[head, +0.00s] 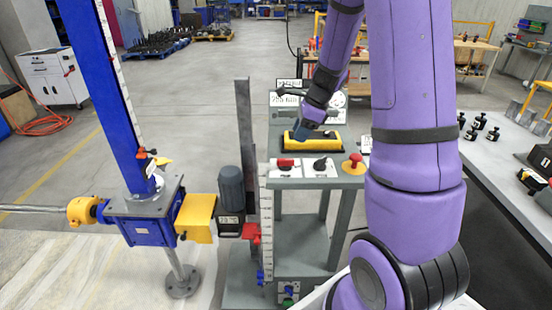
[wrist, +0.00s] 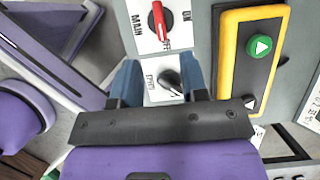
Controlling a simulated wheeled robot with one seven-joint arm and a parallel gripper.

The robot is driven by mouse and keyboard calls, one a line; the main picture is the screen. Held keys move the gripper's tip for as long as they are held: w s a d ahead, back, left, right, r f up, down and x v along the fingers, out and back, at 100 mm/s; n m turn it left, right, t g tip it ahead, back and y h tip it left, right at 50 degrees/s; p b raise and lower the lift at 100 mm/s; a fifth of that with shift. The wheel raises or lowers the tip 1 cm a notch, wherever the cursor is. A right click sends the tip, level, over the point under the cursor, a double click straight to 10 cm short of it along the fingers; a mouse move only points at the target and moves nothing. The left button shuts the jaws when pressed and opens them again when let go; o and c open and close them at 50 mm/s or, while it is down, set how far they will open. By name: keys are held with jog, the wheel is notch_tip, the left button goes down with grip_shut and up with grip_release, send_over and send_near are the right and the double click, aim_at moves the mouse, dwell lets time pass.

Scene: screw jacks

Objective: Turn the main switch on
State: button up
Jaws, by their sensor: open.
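The main switch is a red rotary knob on a white plate. It shows at the top of the wrist view (wrist: 157,22), beside the words MAIN and ON, and on the console in the head view (head: 285,163). In the wrist view its red handle runs roughly up and down the picture. My gripper (wrist: 161,66) is open and empty, with its two blue fingers pointing toward the panel below the red knob. A black knob (wrist: 172,80) shows between the fingers. In the head view my gripper (head: 303,134) is over the yellow-framed button box.
The yellow-framed button box (wrist: 222,80) has a green button (wrist: 261,46) and lies right of the fingers. A red button on a yellow plate (head: 354,161) sits at the console's right end. A blue screw jack (head: 148,215) and a motor (head: 231,188) stand to the left.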

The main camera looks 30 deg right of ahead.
aim_at(286, 160)
jog(key=x, duration=1)
jog(key=shift+f, duration=0.15)
jog(key=shift+c, duration=0.4)
grip_shut()
